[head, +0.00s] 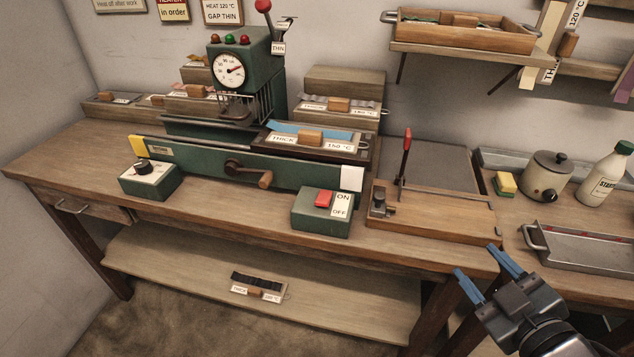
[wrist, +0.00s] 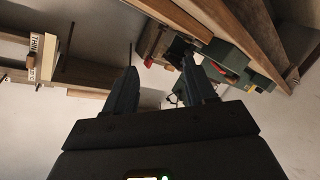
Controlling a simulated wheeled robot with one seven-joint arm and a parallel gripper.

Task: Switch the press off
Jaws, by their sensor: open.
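The press (head: 240,75) is a dark green machine with a round dial (head: 229,70), small lamps on top and a red-knobbed lever (head: 265,8), at the back of the bench. A green switch box (head: 322,222) with a red rocker (head: 324,198) and a white ON/OFF label (head: 341,205) sits at the bench's front edge. I cannot tell which way the rocker is tipped. My gripper (head: 474,259) is open and empty, at lower right, well apart from the switch box. Its fingers also show in the wrist view (wrist: 160,65), with green and red parts beyond them, unclear.
A crank (head: 250,173) and a dial box (head: 150,181) lie further left. A metal tray (head: 580,247), pot (head: 547,176) and bottle (head: 605,175) are at right.

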